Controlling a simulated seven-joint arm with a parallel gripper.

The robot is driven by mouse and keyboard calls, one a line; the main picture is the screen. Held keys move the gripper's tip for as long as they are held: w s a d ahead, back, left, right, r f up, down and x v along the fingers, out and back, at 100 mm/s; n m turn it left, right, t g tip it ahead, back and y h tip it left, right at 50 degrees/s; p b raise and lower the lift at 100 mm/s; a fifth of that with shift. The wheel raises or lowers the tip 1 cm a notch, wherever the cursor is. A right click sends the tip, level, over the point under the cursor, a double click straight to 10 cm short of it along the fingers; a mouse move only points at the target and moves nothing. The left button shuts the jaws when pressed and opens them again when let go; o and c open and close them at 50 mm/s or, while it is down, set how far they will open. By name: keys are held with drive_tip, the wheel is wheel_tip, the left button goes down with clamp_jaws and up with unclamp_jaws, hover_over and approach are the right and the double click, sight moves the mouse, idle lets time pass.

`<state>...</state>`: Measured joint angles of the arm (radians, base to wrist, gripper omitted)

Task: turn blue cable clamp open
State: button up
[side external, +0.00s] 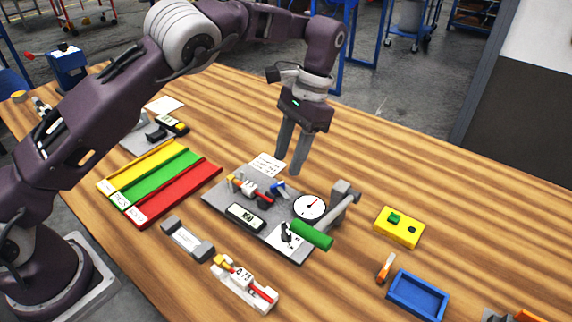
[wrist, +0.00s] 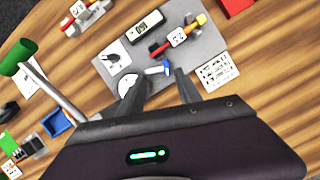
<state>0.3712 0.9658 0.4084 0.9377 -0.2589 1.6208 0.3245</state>
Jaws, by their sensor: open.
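The blue cable clamp (side external: 278,187) is a small blue piece with a pale part, on the grey plate (side external: 216,199) near its far edge. It also shows in the wrist view (wrist: 157,70), lying between and just beyond the tips of my gripper (wrist: 160,77). In the side view my gripper (side external: 288,168) points down with its fingers apart and empty, above the plate's far edge and a little above the clamp. The clamp is too small to tell its turn position for certain.
Close to the clamp are a red-and-yellow device (side external: 249,188), a round dial (side external: 309,207), a display (side external: 245,217) and a green-handled lever (side external: 312,234). Coloured trays (side external: 190,190) lie left; a yellow box (side external: 399,227) and blue tray (side external: 417,295) lie right. The far-right table is clear.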

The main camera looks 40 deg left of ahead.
sight(282, 193)
drive_tip(key=a+t+h, duration=0.1)
drive_tip(key=s+a+r+t+h, duration=0.1)
drive_tip(key=shift+a+r+n+t, duration=0.3)
drive_tip(key=shift+a+n, duration=0.05)
drive_tip(key=shift+n, duration=0.05)
drive_tip(key=c, duration=0.7)
drive_tip(key=s+t, duration=0.1)
drive_tip(key=s, duration=0.1)
drive_tip(key=s+r+t, duration=0.1)
drive_tip(key=s+t, duration=0.1)
drive_tip(key=s, duration=0.1)
drive_tip(key=s+d+r+m+t, duration=0.1)
drive_tip(key=s, duration=0.1)
drive_tip(key=shift+s+r+t+h, duration=0.1)
drive_tip(key=shift+s+t+h, duration=0.2)
drive_tip(key=shift+t+h, duration=0.1)
clamp_jaws()
drive_tip(key=x, duration=1)
drive_tip(key=shift+s, duration=0.1)
